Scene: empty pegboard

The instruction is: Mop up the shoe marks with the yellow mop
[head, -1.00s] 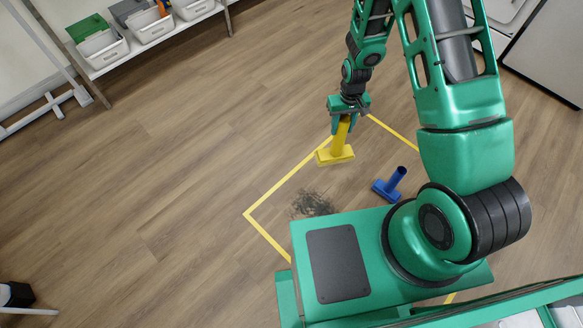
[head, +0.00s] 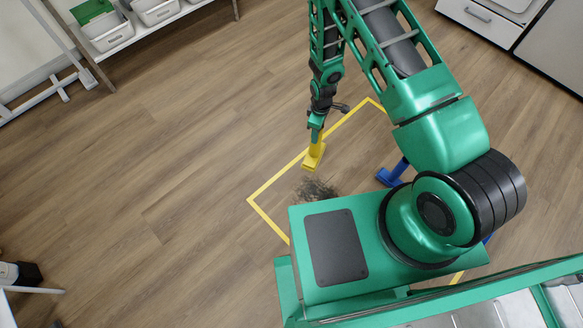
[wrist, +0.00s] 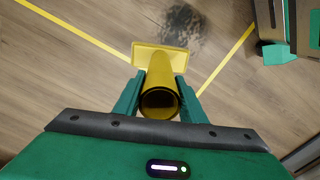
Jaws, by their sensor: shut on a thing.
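My gripper (head: 316,137) is shut on the yellow mop (head: 314,158), which hangs upright below it. In the wrist view the mop's round handle (wrist: 159,90) sits between the two green fingers (wrist: 158,98), with its wide head (wrist: 158,58) beyond. The dark shoe marks (head: 315,189) are a smudge on the wood floor, just below the mop in the head view. They also show beyond the mop head in the wrist view (wrist: 185,25). I cannot tell whether the mop head touches the floor.
Yellow tape (head: 268,217) outlines an area around the marks. A blue mop-like tool (head: 390,176) stands right of the marks, partly hidden by my arm. A shelf with white bins (head: 110,32) is at the upper left.

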